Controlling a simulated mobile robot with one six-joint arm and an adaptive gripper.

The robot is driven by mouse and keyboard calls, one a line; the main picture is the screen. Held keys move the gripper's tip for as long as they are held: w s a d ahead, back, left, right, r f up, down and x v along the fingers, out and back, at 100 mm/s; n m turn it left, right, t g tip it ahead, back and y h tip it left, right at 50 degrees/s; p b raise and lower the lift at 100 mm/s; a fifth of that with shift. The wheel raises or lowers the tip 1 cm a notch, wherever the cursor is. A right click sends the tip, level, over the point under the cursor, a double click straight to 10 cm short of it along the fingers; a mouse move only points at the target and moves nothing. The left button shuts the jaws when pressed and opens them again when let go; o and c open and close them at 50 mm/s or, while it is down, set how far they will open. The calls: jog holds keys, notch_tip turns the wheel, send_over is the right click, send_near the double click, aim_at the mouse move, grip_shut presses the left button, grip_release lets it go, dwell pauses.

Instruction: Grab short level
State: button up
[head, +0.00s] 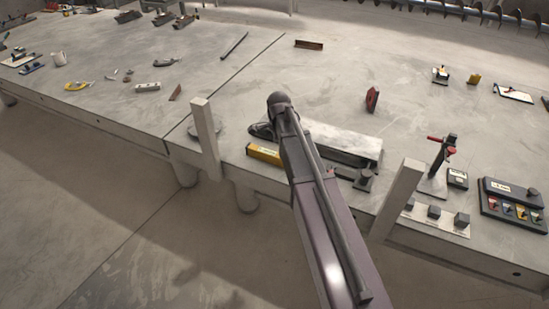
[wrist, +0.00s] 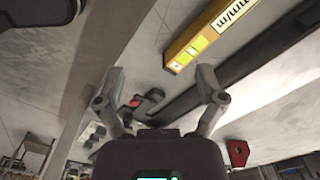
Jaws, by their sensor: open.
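The short level is a yellow bar (head: 264,154) lying near the front edge of the table, just left of my arm in the head view. In the wrist view the yellow level (wrist: 208,38) shows at the upper right, with a white printed label and a greenish vial. My gripper (wrist: 161,71) has its two fingers spread with nothing between them. The level is beyond and to the right of the fingertips, apart from them. In the head view my arm hides the gripper and perhaps the level's right end.
A long grey block (head: 340,140) lies behind the level. Upright grey posts (head: 206,138) (head: 398,200) stand at the table's front edge. A red clamp-like tool (head: 440,155) stands to the right. A dark red part (head: 372,98) lies farther back. The table's middle is mostly clear.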

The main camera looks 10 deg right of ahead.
aim_at(274, 153)
jog(key=w+m, duration=0.8)
jog(key=w, duration=0.1)
jog(key=shift+w+r, duration=0.2)
jog(key=shift+r, duration=0.05)
jog(key=shift+f, duration=0.1)
notch_tip(274, 153, down, 8)
jog(key=b, duration=0.8)
jog(key=shift+f, duration=0.25)
jog(key=shift+f+b, duration=2.6)
jog(key=shift+b, duration=0.1)
jog(key=shift+s, duration=0.1)
grip_shut()
